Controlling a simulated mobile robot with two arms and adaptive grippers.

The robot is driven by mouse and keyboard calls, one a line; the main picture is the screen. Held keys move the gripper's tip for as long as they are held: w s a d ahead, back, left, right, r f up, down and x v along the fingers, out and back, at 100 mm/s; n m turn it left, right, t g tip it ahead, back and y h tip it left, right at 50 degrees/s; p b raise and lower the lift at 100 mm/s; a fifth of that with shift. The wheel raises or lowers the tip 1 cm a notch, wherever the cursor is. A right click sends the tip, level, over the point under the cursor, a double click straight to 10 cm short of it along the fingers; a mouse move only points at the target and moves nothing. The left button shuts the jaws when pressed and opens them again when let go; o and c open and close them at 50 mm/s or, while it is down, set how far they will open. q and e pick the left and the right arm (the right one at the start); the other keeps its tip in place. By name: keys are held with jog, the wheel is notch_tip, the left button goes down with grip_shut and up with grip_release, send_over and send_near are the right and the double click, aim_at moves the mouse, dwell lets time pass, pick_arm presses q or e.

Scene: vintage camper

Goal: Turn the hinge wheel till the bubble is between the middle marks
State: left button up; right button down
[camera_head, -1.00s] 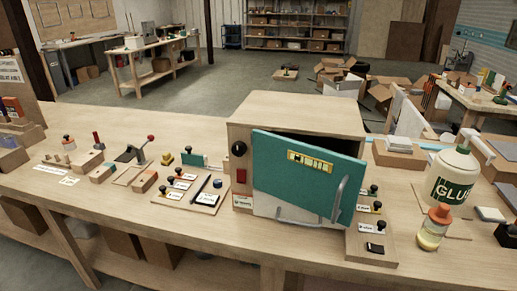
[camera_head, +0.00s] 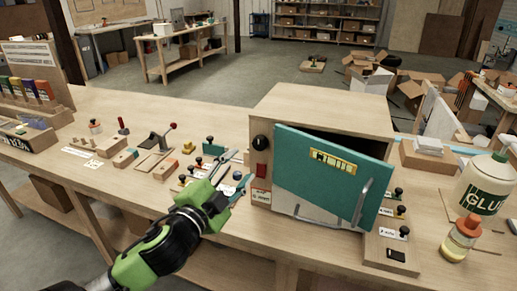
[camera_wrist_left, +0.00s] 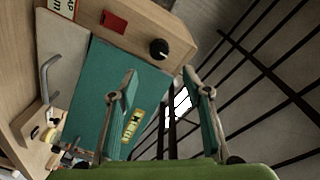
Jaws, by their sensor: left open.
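A wooden box stands on the bench with a tilted teal door (camera_head: 315,185) on its front. A yellow bubble level (camera_head: 334,162) is fixed near the door's top; the bubble's place is too small to tell. A black round knob (camera_head: 260,142) sits on the box front, left of the door; I cannot tell whether it is the hinge wheel. It also shows in the left wrist view (camera_wrist_left: 158,48). My left gripper (camera_head: 241,171) is open and empty, in front of and left of the box. In its wrist view its fingers (camera_wrist_left: 160,90) overlap the door. My right gripper is out of view.
A board with black knobs (camera_head: 395,215) is right of the door, near a glue bottle (camera_head: 482,190). Small tools and blocks (camera_head: 150,155) lie on the bench left of the box.

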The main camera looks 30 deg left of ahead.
aim_at(259, 145)
pick_arm(q)
jog(key=w+p, duration=0.1)
jog(key=w, duration=0.2)
jog(key=w+a+p, duration=0.1)
jog(key=w, duration=0.2)
jog(key=w+p, duration=0.1)
jog(key=w, duration=0.3)
jog(key=shift+a, duration=0.2)
jog(key=shift+w+f, duration=0.1)
jog(key=shift+w, duration=0.45)
jog(key=c, duration=1.1)
